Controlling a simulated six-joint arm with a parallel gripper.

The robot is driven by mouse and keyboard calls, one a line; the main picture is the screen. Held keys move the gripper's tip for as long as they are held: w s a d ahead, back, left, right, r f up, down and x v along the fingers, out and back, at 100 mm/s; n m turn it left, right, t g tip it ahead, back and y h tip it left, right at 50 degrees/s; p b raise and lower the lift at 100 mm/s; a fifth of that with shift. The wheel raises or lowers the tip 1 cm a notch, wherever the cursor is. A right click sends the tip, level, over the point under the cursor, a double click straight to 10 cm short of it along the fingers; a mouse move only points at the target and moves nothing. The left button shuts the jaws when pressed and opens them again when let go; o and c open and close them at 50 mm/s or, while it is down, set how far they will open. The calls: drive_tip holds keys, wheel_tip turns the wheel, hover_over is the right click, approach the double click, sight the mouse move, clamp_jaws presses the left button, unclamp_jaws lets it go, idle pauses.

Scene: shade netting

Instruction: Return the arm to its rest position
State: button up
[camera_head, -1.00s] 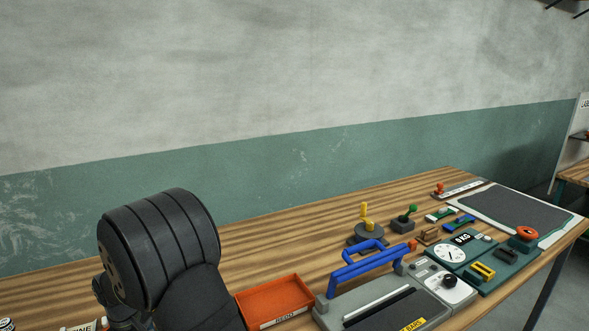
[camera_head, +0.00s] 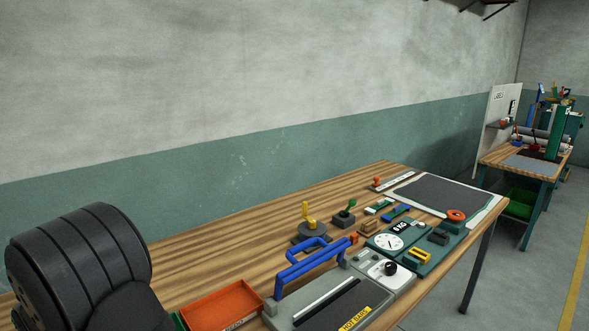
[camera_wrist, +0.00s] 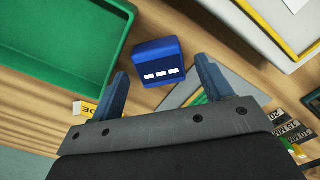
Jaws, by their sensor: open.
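My arm (camera_head: 80,265) shows as a dark, ribbed link at the lower left of the head view. My gripper (camera_wrist: 162,75) is in the wrist view, its two blue-grey fingers spread apart with nothing held between them. A blue block (camera_wrist: 158,62) with white marks lies beyond and between the fingertips, apart from them. My gripper is not visible in the head view.
A green tray (camera_wrist: 60,40) is left of my gripper. In the head view, a red-orange tray (camera_head: 222,306), a blue-handled sealer (camera_head: 310,262), a dial scale (camera_head: 388,242) and a dark mat (camera_head: 440,193) crowd the bench. The bench's back strip is clear.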

wheel_tip(320, 180, down, 2)
wheel_tip(320, 180, up, 12)
wheel_tip(320, 180, down, 13)
drive_tip(key=shift+r, duration=0.2)
wheel_tip(320, 180, up, 5)
drive_tip(key=shift+w+f, duration=0.1)
drive_tip(key=shift+f, duration=0.05)
drive_tip(key=w+d+r, duration=0.7)
drive_tip(key=d, duration=0.3)
drive_tip(key=s+a+m, duration=0.3)
drive_tip(key=a+m, duration=0.2)
drive_tip(key=a, duration=0.2)
drive_tip(key=s+a+m, duration=0.3)
drive_tip(key=a+m, duration=0.1)
drive_tip(key=a, duration=0.2)
drive_tip(key=s+a+f, duration=0.5)
drive_tip(key=s+a, duration=0.1)
drive_tip(key=a, duration=0.1)
drive_tip(key=shift+s+f, duration=0.15)
drive_tip(key=shift+f, duration=0.25)
